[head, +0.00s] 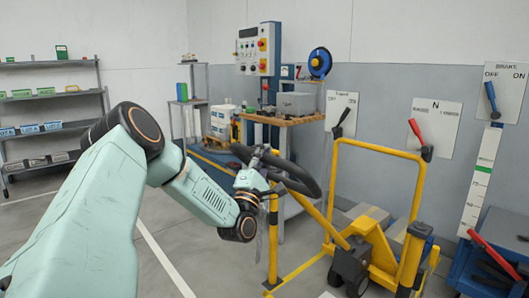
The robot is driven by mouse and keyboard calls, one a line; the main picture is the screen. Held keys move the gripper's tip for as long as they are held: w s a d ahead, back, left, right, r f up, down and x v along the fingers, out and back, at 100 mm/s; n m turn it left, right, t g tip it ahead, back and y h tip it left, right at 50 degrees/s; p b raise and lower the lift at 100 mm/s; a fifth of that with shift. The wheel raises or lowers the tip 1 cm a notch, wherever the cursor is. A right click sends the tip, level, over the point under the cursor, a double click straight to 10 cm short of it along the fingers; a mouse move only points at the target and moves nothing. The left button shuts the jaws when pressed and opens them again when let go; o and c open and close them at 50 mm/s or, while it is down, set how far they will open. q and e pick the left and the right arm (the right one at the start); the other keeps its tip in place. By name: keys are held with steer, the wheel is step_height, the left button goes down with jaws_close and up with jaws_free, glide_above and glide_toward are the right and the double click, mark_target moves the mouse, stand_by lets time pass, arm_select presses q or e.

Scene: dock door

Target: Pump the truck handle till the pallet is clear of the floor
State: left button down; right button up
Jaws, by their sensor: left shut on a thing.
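The pallet truck (383,252) is yellow with dark wheels and stands on the floor right of centre in the head view. Its yellow bar slants up to the left and ends in a black loop handle (303,178). My left gripper (262,164) is shut on the near left part of this loop. The finger contact is small and partly hidden by the gripper itself. Behind the truck is a low load with grey-brown tops (370,213), partly hidden by the truck. The pallet's underside and any gap to the floor cannot be seen. My right gripper is out of view.
A workbench (300,120) stands behind the handle, below a control box (258,50). Lever panels (433,125) line the right wall. A blue unit with a red lever (490,255) stands at lower right. Shelves (50,105) stand at left.

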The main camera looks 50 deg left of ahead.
arm_select(q)
steer(key=shift+s, duration=0.1)
stand_by(0.4)
steer(key=c, duration=1.1)
jaws_free()
steer(key=v, duration=1.2)
